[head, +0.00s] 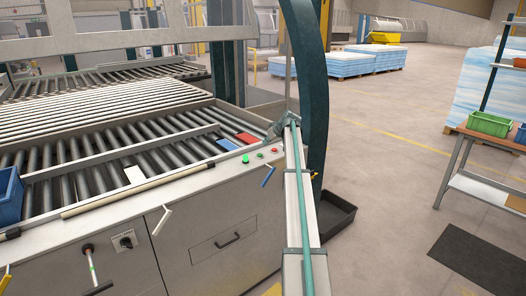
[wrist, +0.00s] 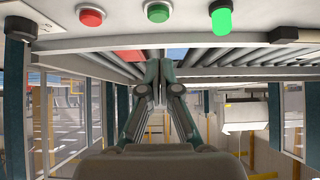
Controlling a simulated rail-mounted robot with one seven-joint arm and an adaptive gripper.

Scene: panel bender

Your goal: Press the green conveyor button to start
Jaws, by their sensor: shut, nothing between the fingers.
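Three round buttons sit in a row on the pale front ledge of the roller conveyor: a bright, lit-looking green one (head: 246,158), a darker green one (head: 260,155) and a red one (head: 274,150). The wrist view is upside down and shows the bright green button (wrist: 221,20), the dark green button (wrist: 158,12) and the red button (wrist: 90,16) along its top. My gripper (wrist: 158,64) is shut and empty, its fingertips below the dark green button in that picture. They look apart from all buttons. I cannot clearly make out my gripper in the head view.
A blue pad (head: 227,144) and a red pad (head: 246,139) lie behind the buttons by the rollers. A blue-handled lever (head: 268,176) is on the cabinet front below. A blue bin (head: 10,196) stands at the left. The floor at right is mostly open.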

